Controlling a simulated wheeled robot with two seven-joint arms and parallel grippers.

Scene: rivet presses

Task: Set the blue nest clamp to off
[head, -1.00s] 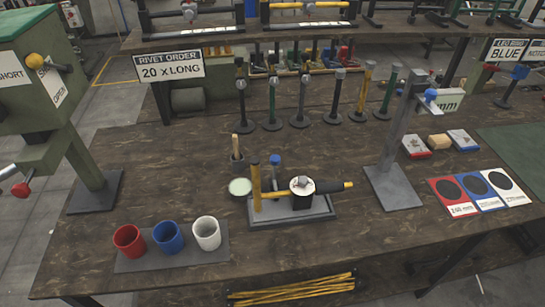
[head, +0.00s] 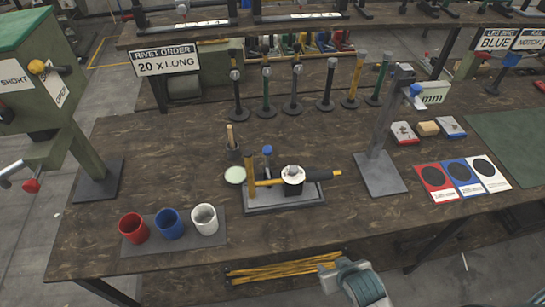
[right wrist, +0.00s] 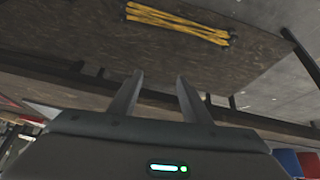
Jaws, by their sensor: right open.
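I cannot tell from the pictures which carries the nest clamp's on or off marking. My right gripper (head: 328,272) is low at the table's front edge, in front of the fixture and apart from it. In the right wrist view its two fingers (right wrist: 159,80) are apart and empty.
Red, blue and white cups (head: 205,219) stand on a grey mat at front left. A green press (head: 40,90) stands at left. Red, blue and white cards (head: 463,178) lie at right. Yellow rods (head: 280,270) lie below the table edge. Upright posts line the back.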

